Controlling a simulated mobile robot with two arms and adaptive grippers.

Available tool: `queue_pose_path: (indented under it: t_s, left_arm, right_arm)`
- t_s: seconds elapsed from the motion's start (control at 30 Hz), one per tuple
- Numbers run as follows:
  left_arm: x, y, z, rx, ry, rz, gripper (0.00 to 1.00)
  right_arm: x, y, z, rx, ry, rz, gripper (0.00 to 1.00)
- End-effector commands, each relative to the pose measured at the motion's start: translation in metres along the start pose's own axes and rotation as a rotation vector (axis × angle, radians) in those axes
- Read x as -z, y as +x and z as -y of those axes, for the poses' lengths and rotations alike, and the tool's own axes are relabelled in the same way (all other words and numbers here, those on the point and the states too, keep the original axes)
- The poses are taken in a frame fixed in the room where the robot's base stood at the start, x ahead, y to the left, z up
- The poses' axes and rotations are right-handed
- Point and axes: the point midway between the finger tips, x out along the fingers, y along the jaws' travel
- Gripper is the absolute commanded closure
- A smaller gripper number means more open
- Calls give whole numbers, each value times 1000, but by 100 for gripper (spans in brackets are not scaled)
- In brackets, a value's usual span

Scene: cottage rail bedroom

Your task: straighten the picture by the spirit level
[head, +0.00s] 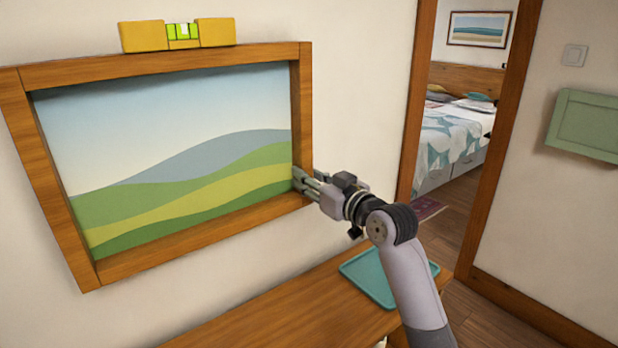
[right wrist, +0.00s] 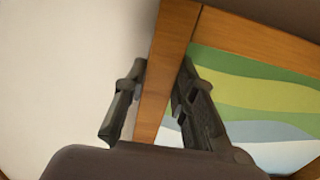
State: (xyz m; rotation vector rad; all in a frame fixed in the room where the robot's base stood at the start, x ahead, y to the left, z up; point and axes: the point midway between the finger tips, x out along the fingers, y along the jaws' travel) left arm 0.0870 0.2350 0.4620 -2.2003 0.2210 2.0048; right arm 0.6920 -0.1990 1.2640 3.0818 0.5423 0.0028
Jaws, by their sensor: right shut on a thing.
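The picture (head: 170,150) hangs on the wall in a wooden frame (head: 50,175) and shows hills under a pale sky. It looks tilted in the head view, though the camera angle makes the true tilt hard to judge. A yellow spirit level (head: 144,37) with a green vial (head: 183,32) rests on the top rail; the bubble's exact place is too small to tell. My right gripper (head: 303,184) is shut on the frame's right side near its lower corner. In the right wrist view, its fingers (right wrist: 160,100) straddle the wooden rail (right wrist: 167,65). My left gripper is not in view.
A wooden surface (head: 290,310) with a teal tray (head: 365,280) lies below the picture. To the right, a doorway (head: 415,120) opens on a bedroom with a bed (head: 450,135). A green panel (head: 585,125) and a switch (head: 574,55) are on the right wall.

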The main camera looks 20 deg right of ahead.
Motion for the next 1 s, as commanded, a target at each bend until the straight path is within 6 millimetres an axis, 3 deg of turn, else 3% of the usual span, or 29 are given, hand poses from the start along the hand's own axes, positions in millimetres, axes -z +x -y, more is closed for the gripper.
queue_pose_path:
  t_s: [0.87,0.9,1.0]
  left_arm:
    - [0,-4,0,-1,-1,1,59]
    - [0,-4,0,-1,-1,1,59]
    - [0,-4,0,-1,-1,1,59]
  right_arm:
    - [-4,0,4,0,18,0,100]
    - [-4,0,4,0,18,0,73]
    - [-4,0,4,0,18,0,66]
